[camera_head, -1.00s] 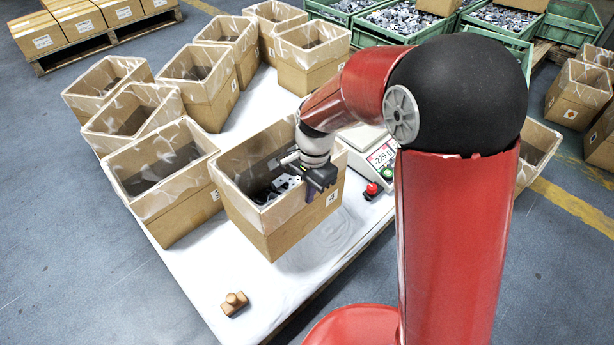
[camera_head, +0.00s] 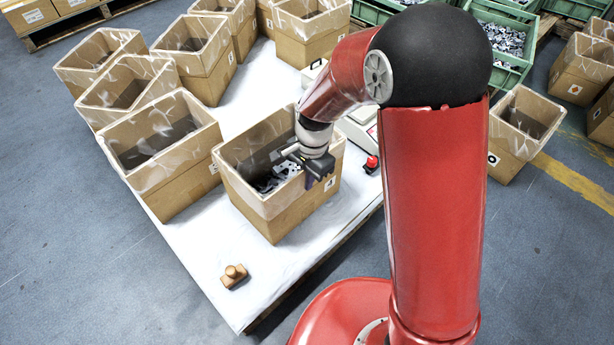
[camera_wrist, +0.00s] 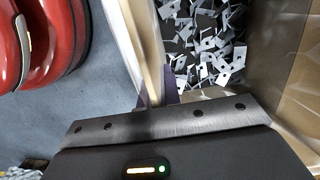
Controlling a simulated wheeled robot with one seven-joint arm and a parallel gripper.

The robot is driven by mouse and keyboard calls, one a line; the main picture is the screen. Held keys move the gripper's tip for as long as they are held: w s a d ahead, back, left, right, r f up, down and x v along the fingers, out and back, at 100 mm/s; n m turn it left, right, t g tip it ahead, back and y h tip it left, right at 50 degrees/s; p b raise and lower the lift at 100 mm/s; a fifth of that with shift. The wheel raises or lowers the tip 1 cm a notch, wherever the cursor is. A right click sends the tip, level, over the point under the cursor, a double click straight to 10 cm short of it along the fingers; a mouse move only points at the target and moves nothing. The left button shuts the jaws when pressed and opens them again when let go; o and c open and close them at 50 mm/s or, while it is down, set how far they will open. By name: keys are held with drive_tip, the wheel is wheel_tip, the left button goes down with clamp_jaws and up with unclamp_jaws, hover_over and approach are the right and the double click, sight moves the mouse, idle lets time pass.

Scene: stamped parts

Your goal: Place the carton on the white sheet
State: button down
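The carton (camera_head: 262,208) is an open brown box with a clear liner and grey stamped parts inside. It is upright over the front part of the white sheet (camera_head: 205,245), right of another open carton. Its base looks at or very close to the sheet; I cannot tell whether it touches. My gripper (camera_head: 312,178) is at its right wall, with the fingers pinching the rim. In the wrist view, the carton wall (camera_wrist: 150,45) runs between the dark fingers of my gripper (camera_wrist: 162,92), and loose metal parts show inside.
Several open cartons (camera_head: 165,150) stand on the sheet to the left and behind. A brown wooden block (camera_head: 234,276) lies on the front of the sheet. A scale with a red button (camera_head: 371,163) is right of the carton. Green crates (camera_head: 500,70) stand behind.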

drive_tip(key=c, duration=2)
unclamp_jaws()
drive_tip(key=shift+f, duration=0.1)
drive_tip(key=shift+c, duration=0.2)
drive_tip(key=o, duration=0.4)
drive_tip(key=r+p, duration=0.1)
drive_tip(key=r, duration=0.3)
drive_tip(key=r+p, duration=0.1)
drive_tip(key=r, duration=0.3)
drive_tip(key=w+d+r+p, duration=0.1)
drive_tip(key=r, duration=0.3)
drive_tip(key=shift+r, duration=0.2)
drive_tip(key=s+d+r+n+t, duration=0.2)
drive_tip(key=s+d+r, duration=0.2)
drive_tip(key=s+d, duration=0.1)
drive_tip(key=s+d+r+n+t, duration=0.2)
drive_tip(key=s+d+r+n, duration=0.1)
drive_tip(key=s+d+r, duration=0.2)
drive_tip(key=s+d+r+n+t+h, duration=0.1)
drive_tip(key=s+d+r+n+t, duration=0.1)
drive_tip(key=s+d, duration=0.5)
drive_tip(key=shift+d+r+n+t, duration=0.3)
drive_tip(key=shift+d+r+n, duration=0.2)
drive_tip(key=shift+d+r, duration=0.6)
